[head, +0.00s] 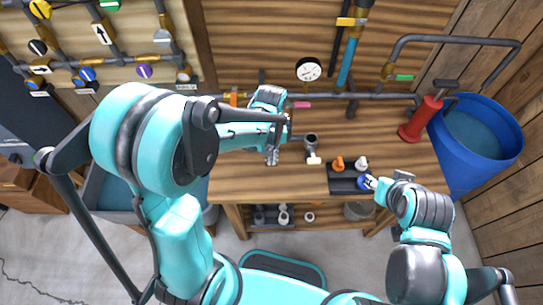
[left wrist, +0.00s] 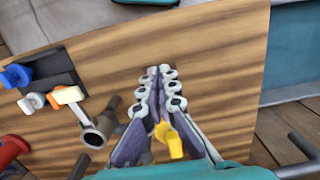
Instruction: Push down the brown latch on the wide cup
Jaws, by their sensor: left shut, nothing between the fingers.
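A grey metal cup-like fitting (head: 310,143) with a pale handle stands on the wooden workbench. It also shows in the left wrist view (left wrist: 94,134), left of the fingers, with its round mouth facing up. I cannot make out a brown latch on it or be sure it is the wide cup. My left gripper (head: 272,158) is shut and empty above the bench, left of the fitting and apart from it. Its fingertips (left wrist: 162,70) point away from the fitting. My right gripper (head: 371,183) is at the blue-handled part (head: 363,182); its fingers are too small to judge.
A black tray (head: 341,186) with orange, white and blue-handled parts lies right of the fitting. A red pump (head: 420,120) and blue barrel (head: 474,130) stand at the right. Pipes and a gauge (head: 309,69) line the back. The bench's front middle is bare.

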